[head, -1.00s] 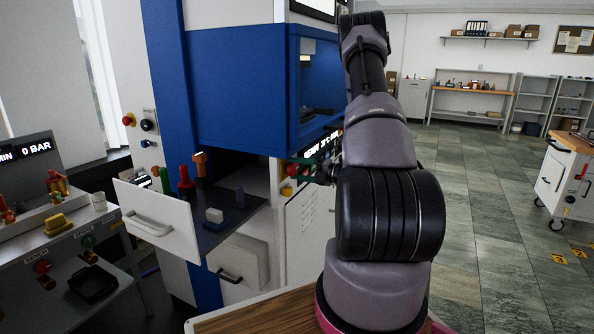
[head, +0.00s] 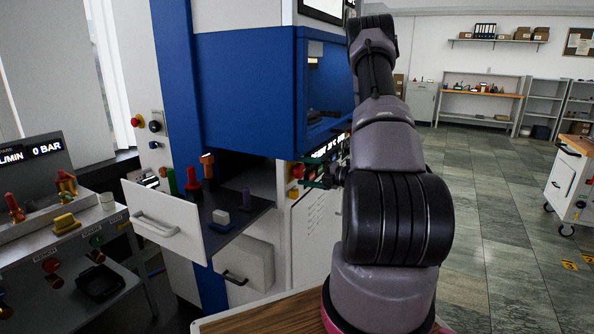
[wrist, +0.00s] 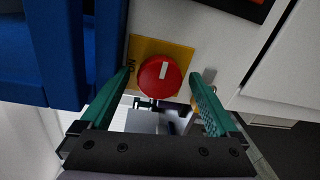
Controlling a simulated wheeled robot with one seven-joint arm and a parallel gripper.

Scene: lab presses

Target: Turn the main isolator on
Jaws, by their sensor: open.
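The main isolator (wrist: 159,76) is a red round knob with a white pointer mark, on a yellow plate (wrist: 178,50) with "ON" lettered at its left side. The white mark points up, slightly to the right, in the wrist view. My gripper (wrist: 163,88) is open, with one green finger on each side of the knob. The fingers look apart from the knob; whether either touches it I cannot tell. In the head view my gripper (head: 318,178) is at the press front beside the red knob (head: 297,171), partly hidden by my arm.
A blue press housing (head: 250,90) stands above and left. An open drawer (head: 165,222) with several coloured handled parts juts out below. Open floor (head: 490,210) lies to the right.

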